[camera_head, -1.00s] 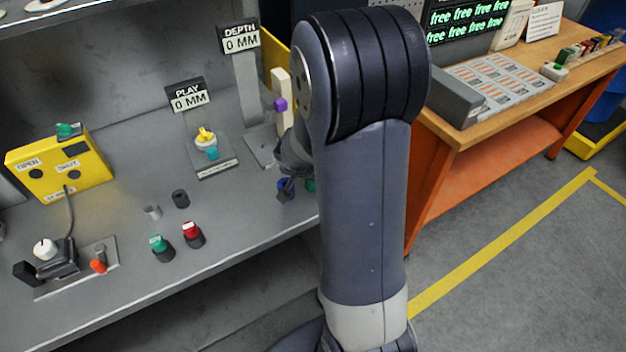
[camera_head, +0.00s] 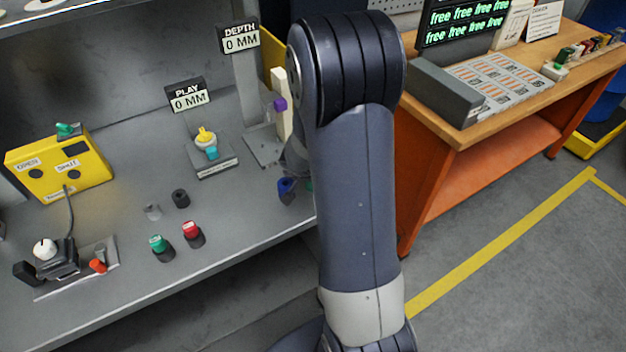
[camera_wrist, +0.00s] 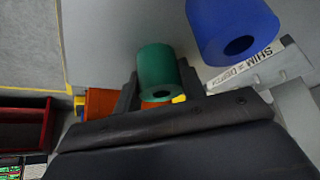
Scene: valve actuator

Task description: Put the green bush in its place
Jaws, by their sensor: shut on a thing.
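The green bush (camera_wrist: 155,64), a short hollow cylinder, is between the dark fingers of my gripper (camera_wrist: 160,84) in the wrist view. My gripper is shut on it, with the bush's bored end facing the camera. A larger blue bush (camera_wrist: 232,28) stands beside it, apart from it, near a label reading SHIM. The blue bush also shows in the head view (camera_head: 287,188), left of my arm. My arm hides the gripper there; a sliver of green shows at the arm's edge, and I cannot tell whether it is the held bush.
The DEPTH stand (camera_head: 262,140) with a purple knob is close to my arm. The PLAY gauge (camera_head: 214,160) stands left of it. Red-topped (camera_head: 192,232) and green-topped (camera_head: 159,246) pieces stand near the bench's front edge. An orange workbench (camera_head: 470,170) is at right.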

